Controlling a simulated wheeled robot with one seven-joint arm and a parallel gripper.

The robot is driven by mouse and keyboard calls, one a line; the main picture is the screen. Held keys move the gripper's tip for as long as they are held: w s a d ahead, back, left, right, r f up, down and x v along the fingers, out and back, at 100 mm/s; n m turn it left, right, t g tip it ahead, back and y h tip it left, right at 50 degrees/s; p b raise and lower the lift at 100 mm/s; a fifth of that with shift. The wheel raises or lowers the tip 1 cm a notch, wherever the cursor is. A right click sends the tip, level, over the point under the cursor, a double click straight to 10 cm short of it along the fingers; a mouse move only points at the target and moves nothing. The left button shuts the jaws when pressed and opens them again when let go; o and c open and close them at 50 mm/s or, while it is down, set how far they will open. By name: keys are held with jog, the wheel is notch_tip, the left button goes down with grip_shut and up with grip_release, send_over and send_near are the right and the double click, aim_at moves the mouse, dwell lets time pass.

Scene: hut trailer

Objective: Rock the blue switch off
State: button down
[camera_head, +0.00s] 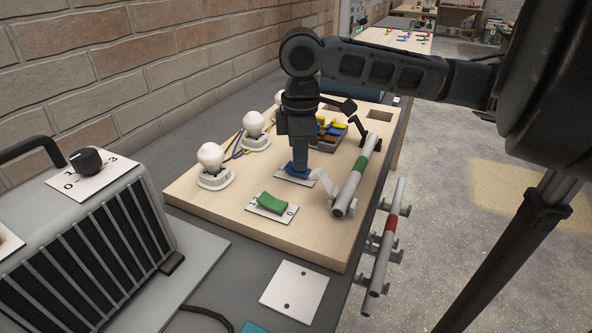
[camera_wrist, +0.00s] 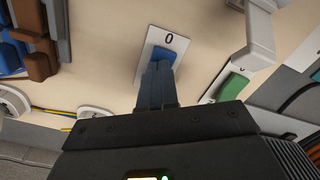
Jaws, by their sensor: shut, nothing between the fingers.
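The blue switch (camera_head: 290,167) sits on a small white plate (camera_head: 306,182) on the wooden board, behind the green switch. In the wrist view the blue switch (camera_wrist: 172,56) shows below the "0" mark on its plate (camera_wrist: 168,38). My gripper (camera_head: 303,163) points down over it, shut and empty, with its fingertips (camera_wrist: 158,66) at the blue switch. The fingers hide the near part of the switch. Whether they touch it, and which way it is tilted, I cannot tell.
The green switch (camera_head: 271,203) sits in front. A grey bar handle with a green band (camera_head: 358,173) stands close on the right. White bulbs (camera_head: 211,157) stand on the left. A grey heater-like box (camera_head: 90,235) is at front left.

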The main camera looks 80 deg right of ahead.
notch_tip(320, 180, up, 7)
jog(key=p, duration=0.6)
jog(key=shift+s, duration=0.1)
dwell(0.7)
